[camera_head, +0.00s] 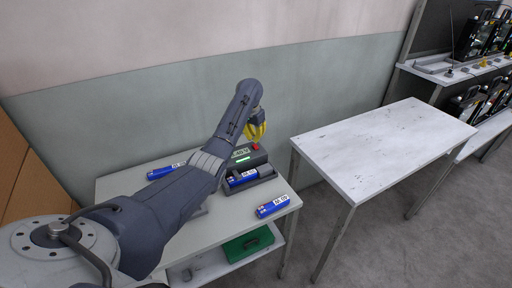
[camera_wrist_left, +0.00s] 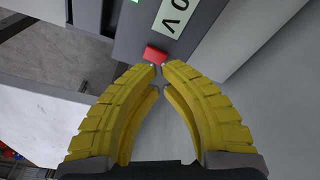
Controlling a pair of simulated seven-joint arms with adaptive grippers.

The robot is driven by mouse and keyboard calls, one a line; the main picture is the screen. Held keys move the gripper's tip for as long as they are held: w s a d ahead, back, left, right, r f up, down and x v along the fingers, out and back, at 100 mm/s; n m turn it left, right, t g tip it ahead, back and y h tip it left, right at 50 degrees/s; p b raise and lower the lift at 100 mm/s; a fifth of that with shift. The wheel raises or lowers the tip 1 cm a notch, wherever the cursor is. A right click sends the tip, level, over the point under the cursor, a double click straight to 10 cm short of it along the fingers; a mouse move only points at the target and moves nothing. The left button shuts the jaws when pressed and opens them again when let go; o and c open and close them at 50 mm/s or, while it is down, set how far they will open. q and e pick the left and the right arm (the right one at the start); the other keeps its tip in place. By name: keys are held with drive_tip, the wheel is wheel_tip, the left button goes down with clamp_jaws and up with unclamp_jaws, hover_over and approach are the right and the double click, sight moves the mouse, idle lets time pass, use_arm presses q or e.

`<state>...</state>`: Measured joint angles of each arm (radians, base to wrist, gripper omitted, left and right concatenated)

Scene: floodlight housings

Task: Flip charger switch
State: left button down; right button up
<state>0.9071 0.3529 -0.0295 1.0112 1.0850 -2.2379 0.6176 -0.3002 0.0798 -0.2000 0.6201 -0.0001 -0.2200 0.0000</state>
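The charger (camera_head: 263,171) is a dark grey box on the left table, with a lit green display and a label on top. Its small red switch (camera_head: 256,147) is on the top at the far right corner. In the left wrist view the red switch (camera_wrist_left: 155,54) lies just beyond my fingertips; whether they touch it I cannot tell. My left gripper (camera_head: 257,138) is above the charger, its yellow fingers pointing down. In the wrist view its fingertips (camera_wrist_left: 160,69) meet almost together, with nothing between them. My right gripper is not in view.
A blue battery (camera_head: 241,178) sits in the charger. Other blue batteries lie on the table, at the right (camera_head: 272,206) and at the left (camera_head: 161,172). A green box (camera_head: 248,246) is on the lower shelf. An empty white table (camera_head: 385,145) stands to the right.

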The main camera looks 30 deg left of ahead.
sight(255, 145)
use_arm(q)
drive_tip(key=shift+s+f, duration=0.1)
drive_tip(key=shift+f, duration=2.3)
idle(1.3)
drive_tip(key=shift+r, duration=0.15)
drive_tip(key=shift+r, duration=3.45)
